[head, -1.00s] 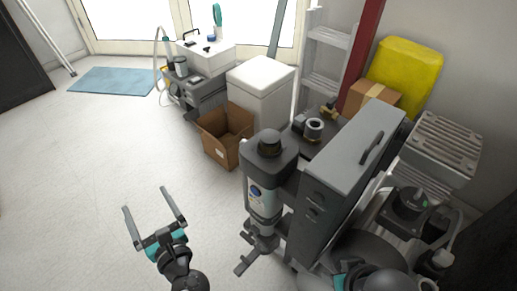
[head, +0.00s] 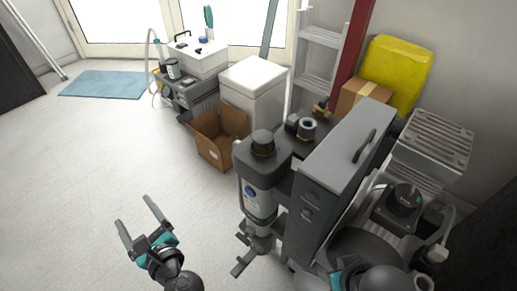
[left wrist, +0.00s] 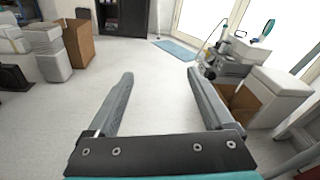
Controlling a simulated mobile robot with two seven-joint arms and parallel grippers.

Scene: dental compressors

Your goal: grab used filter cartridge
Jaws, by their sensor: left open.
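I cannot clearly make out a used filter cartridge. A tall grey filter canister (head: 260,200) with a black cap stands upright on the front of the compressor cabinet in the head view; whatever is inside it is hidden. My right gripper's fingers are not visible.
An open cardboard box (head: 218,135) stands on the floor by a white bin (head: 252,85). The grey compressor cabinet (head: 345,150) blocks the right side. The floor at left is free.

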